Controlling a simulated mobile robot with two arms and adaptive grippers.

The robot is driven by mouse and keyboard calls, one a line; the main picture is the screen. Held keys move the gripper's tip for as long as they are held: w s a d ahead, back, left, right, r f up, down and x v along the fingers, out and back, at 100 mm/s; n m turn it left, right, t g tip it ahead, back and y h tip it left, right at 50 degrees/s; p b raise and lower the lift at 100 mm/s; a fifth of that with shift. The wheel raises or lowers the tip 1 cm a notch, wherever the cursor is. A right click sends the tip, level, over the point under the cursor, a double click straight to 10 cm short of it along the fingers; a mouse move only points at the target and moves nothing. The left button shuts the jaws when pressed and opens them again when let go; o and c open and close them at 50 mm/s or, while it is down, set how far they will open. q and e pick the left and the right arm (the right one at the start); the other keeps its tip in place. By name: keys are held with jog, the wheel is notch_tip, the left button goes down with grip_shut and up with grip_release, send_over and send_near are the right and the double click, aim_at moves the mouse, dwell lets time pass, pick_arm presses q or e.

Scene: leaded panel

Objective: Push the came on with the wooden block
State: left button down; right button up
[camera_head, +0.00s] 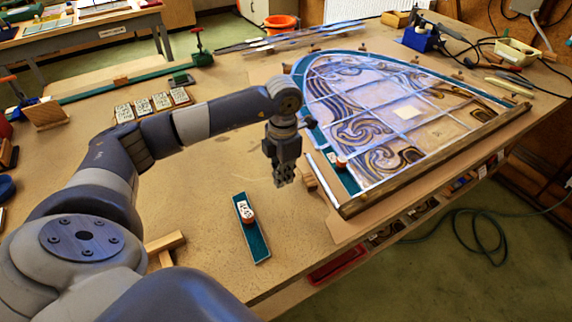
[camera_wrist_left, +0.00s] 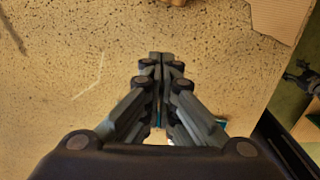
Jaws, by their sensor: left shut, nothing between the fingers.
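The leaded panel (camera_head: 385,125), arched and patterned in brown and pale blue, lies on the bench at the right. A thin pale strip (camera_head: 323,180), which looks like the came, lies along its near left edge. A small wooden block (camera_head: 308,178) sits just left of that strip. My left gripper (camera_head: 284,185) points down over the bench, just left of the block and apart from it. Its fingers are shut and empty; the closed tips show in the wrist view (camera_wrist_left: 161,56). A wooden piece (camera_wrist_left: 174,2) is cut off at that view's top edge. My right gripper is out of view.
A teal glass strip (camera_head: 252,232) with a white-topped weight (camera_head: 244,211) lies in front of my gripper. A wooden batten (camera_head: 440,155) borders the panel's near side. Bare bench (camera_head: 205,195) lies left of the gripper. The blue-based tool (camera_head: 418,38) stands behind.

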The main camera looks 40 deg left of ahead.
aim_at(306, 181)
pick_arm(q)
jog(key=f, duration=0.1)
jog(key=f+p, duration=0.1)
jog(key=f, duration=0.3)
jog(key=shift+w+d+p, duration=0.1)
jog(key=shift+w+p, duration=0.15)
jog(key=shift+p, duration=0.05)
jog(key=shift+w+d+f+p, duration=0.1)
jog(key=shift+w+d+p, duration=0.25)
jog(key=shift+w, duration=0.5)
jog(key=shift+w+d+p, duration=0.3)
jog(key=shift+w, duration=0.5)
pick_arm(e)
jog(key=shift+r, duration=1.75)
pick_arm(q)
jog(key=shift+w, duration=0.1)
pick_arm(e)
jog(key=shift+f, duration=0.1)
